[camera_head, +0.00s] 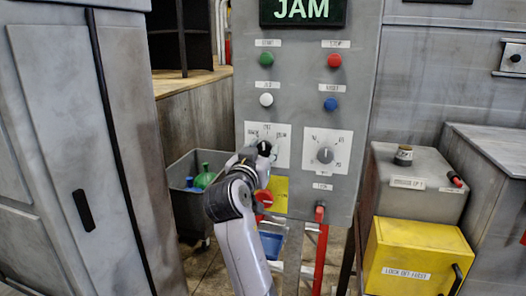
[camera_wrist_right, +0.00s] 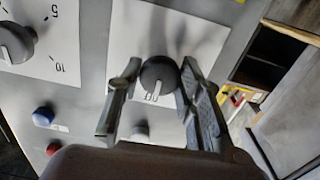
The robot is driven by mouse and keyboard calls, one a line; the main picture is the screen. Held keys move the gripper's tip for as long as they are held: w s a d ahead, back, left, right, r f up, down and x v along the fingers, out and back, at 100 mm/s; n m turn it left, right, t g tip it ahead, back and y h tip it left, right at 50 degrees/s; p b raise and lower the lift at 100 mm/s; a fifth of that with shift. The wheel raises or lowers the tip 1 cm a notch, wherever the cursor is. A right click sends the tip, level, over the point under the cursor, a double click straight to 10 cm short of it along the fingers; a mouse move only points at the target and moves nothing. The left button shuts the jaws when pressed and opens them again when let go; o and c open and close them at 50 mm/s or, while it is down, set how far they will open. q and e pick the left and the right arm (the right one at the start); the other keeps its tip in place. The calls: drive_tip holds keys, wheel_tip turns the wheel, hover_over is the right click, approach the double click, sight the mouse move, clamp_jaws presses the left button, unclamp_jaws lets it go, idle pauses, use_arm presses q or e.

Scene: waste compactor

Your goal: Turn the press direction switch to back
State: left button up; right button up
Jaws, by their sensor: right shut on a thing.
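The press direction switch is a dark round knob (camera_wrist_right: 158,76) on a white plate, which shows on the grey control panel (camera_head: 281,143) in the head view. My right gripper (camera_head: 264,149) is at this plate and hides most of the knob there. In the right wrist view the right gripper (camera_wrist_right: 160,82) has one finger on each side of the knob and is shut on it. The knob's pale pointer line points toward the lettering "OFF" (camera_wrist_right: 151,98). My left gripper is not in view.
A second dial (camera_head: 325,155) sits to the right of the switch. Green (camera_head: 266,60), red (camera_head: 334,61), white (camera_head: 266,99) and blue (camera_head: 331,104) buttons are above. The display (camera_head: 303,10) reads "JAM".

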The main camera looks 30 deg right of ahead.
drive_tip(key=n+p, duration=0.2)
drive_tip(key=n, duration=0.1)
drive_tip(key=n+p, duration=0.2)
drive_tip(key=shift+r, duration=0.3)
drive_tip(key=n+p, duration=0.2)
drive_tip(key=n, duration=0.1)
drive_tip(key=shift+f+n+p, duration=0.15)
drive_tip(key=shift+n+p, duration=0.6)
drive_tip(key=shift+n, duration=0.05)
drive_tip(key=o, duration=1.1)
drive_tip(key=shift+f, duration=0.1)
drive_tip(key=shift+o, duration=0.3)
